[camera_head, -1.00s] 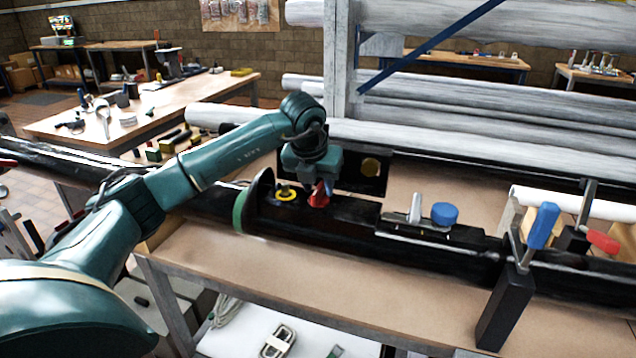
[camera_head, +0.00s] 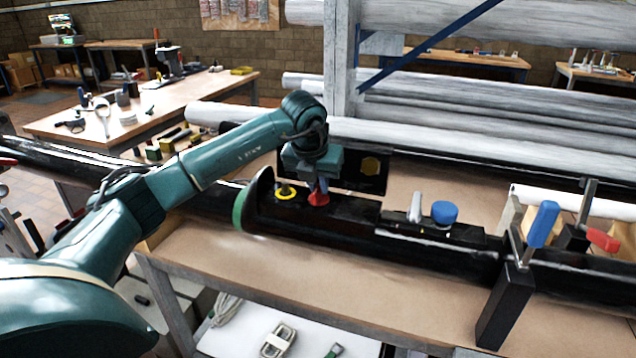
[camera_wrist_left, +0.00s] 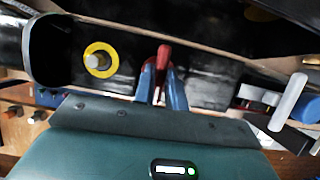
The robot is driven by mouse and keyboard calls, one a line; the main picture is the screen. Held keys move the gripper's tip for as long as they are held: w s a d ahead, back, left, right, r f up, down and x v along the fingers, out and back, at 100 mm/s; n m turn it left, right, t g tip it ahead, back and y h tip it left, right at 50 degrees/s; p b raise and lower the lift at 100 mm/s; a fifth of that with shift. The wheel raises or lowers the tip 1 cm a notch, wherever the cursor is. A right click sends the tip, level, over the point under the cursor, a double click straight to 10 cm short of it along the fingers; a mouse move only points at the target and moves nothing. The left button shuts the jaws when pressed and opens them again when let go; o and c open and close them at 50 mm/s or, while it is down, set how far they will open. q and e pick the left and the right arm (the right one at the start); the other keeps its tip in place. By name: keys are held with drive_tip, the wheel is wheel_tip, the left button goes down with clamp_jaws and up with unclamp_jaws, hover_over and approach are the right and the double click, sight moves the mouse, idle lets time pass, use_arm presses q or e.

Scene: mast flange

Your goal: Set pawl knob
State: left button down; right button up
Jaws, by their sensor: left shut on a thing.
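The red pawl knob (camera_head: 319,198) stands on the top face of the black mast (camera_head: 350,212), to the right of a yellow ring with a metal pin (camera_head: 286,192). My left gripper (camera_head: 319,187) reaches down onto the knob from above. In the left wrist view the blue fingers of my left gripper (camera_wrist_left: 163,88) are shut on the red knob (camera_wrist_left: 163,58), one on each side. The yellow ring (camera_wrist_left: 101,61) shows left of them there. The knob's lower part is partly hidden by the fingers. My right gripper is not in view.
A silver lever (camera_head: 415,208) and a blue knob (camera_head: 444,213) stand on the mast to the right. Blue-handled (camera_head: 543,224) and red-handled (camera_head: 603,240) clamps are farther right. A green-edged flange (camera_head: 240,208) rises just left of my gripper. The bench front (camera_head: 300,265) is clear.

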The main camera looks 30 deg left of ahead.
use_arm(q)
drive_tip(key=shift+n, duration=0.3)
drive_tip(key=n, duration=0.2)
drive_tip(key=n+y, duration=0.1)
drive_tip(key=shift+w+d+n+g+y+b, duration=0.1)
drive_tip(key=shift+d+n+g+y+b, duration=0.05)
drive_tip(key=shift+n+g+y+b, duration=0.2)
drive_tip(key=n+g, duration=0.1)
drive_tip(key=n, duration=0.2)
drive_tip(key=shift+n+y, duration=0.35)
drive_tip(key=n+g, duration=0.1)
drive_tip(key=n, duration=0.1)
drive_tip(key=n+g+y, duration=0.1)
drive_tip(key=n, duration=0.2)
drive_tip(key=shift+w+d+r, duration=0.1)
drive_tip(key=shift+w, duration=0.1)
drive_tip(key=shift+n+g, duration=0.55)
drive_tip(key=shift+n, duration=1.05)
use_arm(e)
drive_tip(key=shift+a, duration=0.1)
use_arm(q)
drive_tip(key=c, duration=1.4)
unclamp_jaws()
drive_tip(key=shift+c, duration=0.2)
